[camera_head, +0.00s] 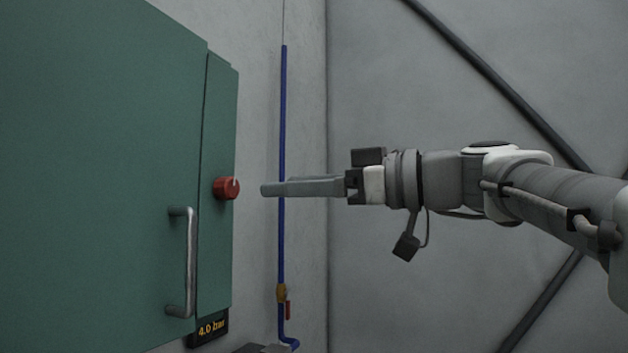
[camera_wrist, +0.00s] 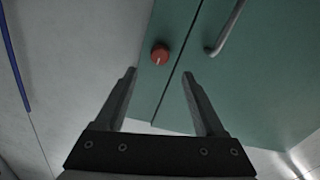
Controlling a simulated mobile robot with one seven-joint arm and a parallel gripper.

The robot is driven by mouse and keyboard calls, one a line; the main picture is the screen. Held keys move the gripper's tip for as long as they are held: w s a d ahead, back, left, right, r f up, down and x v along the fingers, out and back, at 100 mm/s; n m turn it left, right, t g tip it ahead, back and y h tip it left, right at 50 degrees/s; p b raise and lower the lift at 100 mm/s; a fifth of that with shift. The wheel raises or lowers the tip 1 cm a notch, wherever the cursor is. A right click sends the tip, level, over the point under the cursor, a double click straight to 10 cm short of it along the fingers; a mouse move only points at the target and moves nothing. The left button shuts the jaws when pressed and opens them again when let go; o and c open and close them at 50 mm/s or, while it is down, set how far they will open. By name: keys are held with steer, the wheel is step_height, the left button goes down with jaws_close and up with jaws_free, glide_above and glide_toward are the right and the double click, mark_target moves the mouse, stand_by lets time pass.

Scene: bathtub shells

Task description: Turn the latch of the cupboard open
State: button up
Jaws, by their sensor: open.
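The green cupboard (camera_head: 110,170) fills the left of the head view and the upper right of the wrist view (camera_wrist: 265,75). A red round latch knob (camera_head: 226,188) with a pale mark sits on its narrow right-hand strip, beside the door seam. The knob also shows in the wrist view (camera_wrist: 160,54), beyond and between the fingertips. My gripper (camera_head: 266,190) is to the right of the knob in the head view, at about its height and apart from it. In the wrist view my gripper (camera_wrist: 160,74) is open, with nothing between its fingers.
A metal bar handle (camera_head: 190,262) stands out from the cupboard door below and left of the knob. A blue pipe (camera_head: 283,150) with a yellow and red valve (camera_head: 283,297) runs down the wall. A "4.0 bar" display (camera_head: 207,328) sits under the cupboard.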

mark_target(234, 189)
steer(key=p+x, duration=0.2)
steer(key=x, duration=0.7)
steer(key=shift+w+a+p, duration=0.1)
steer(key=shift+a+p, duration=0.05)
steer(key=shift+p, duration=0.2)
jaws_close()
